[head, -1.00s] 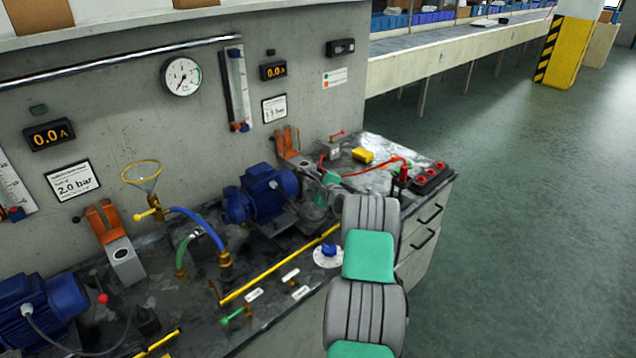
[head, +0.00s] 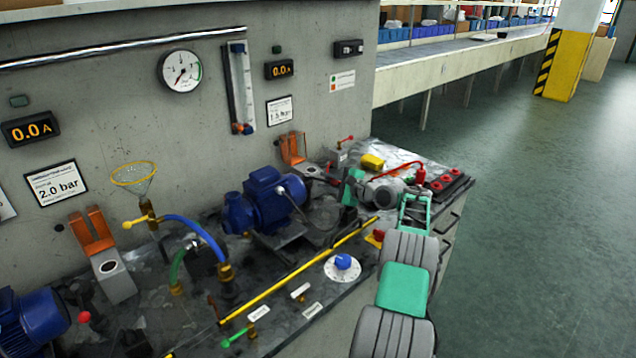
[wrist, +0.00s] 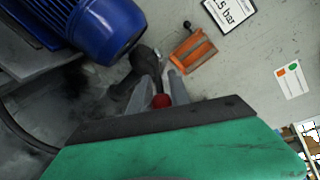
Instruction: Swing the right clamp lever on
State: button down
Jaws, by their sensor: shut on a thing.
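The right clamp lever shows its red ball knob (wrist: 160,101) in the wrist view, between the two grey fingertips of my gripper (wrist: 162,90). My gripper is shut on the knob. The lever's arm is mostly hidden by the fingers and the green gripper body. A dark rounded part lies just beyond the knob. The blue right motor (head: 270,200) stands to the left of my gripper in the head view, and its ribbed end (wrist: 108,32) fills the upper left of the wrist view. In the head view my wrist hides the knob and the fingertips.
An orange bracket (wrist: 190,52) stands beyond the fingers. A yellow pipe (head: 290,276) runs along the bench front, with a blue dial (head: 343,262) beside it. The floor at right is clear.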

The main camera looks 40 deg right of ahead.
jog(key=shift+a, duration=0.2)
jog(key=c, duration=1.6)
grip_release()
jog(key=shift+o, duration=0.4)
jog(key=shift+w+a, duration=0.1)
jog(key=shift+a, duration=0.05)
jog(key=shift+s+d, duration=0.25)
jog(key=shift+d, duration=0.05)
jog(key=v, duration=0.7)
jog(key=shift+s, duration=0.2)
jog(key=shift+r, duration=0.15)
jog(key=shift+c, duration=0.4)
